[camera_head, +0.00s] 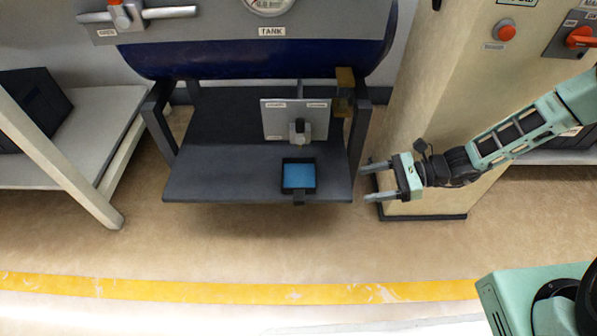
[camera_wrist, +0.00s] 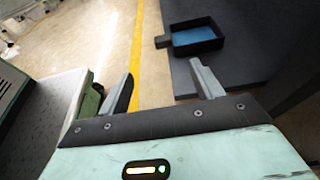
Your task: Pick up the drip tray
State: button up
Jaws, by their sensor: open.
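The drip tray (camera_head: 284,182) is a small black square tray with a blue inside and a short handle at its front. It sits on the dark shelf below the blue tank, near the shelf's front edge. In the wrist view the tray (camera_wrist: 218,43) shows beyond the right finger, its handle to the left. My gripper (camera_head: 367,181) is open and empty, to the right of the shelf and apart from the tray. Its two fingers also show in the wrist view (camera_wrist: 165,90).
The dark shelf (camera_head: 210,175) hangs under the blue tank (camera_head: 255,60), with a dark post at each side. A grey plate with a valve (camera_head: 297,130) stands behind the tray. A beige cabinet (camera_head: 435,100) stands right. Open floor with a yellow line (camera_head: 200,290) lies in front.

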jog(key=b, duration=0.5)
send_near(297, 194)
jog(key=a, duration=0.2)
jog(key=b+x, duration=0.1)
jog(key=x, duration=0.1)
jog(key=f+b+x, duration=0.1)
jog(key=b+x, duration=0.1)
jog(key=x, duration=0.1)
jog(key=shift+d, duration=0.2)
jog(key=shift+a, duration=0.6)
jog(key=c, duration=1.1)
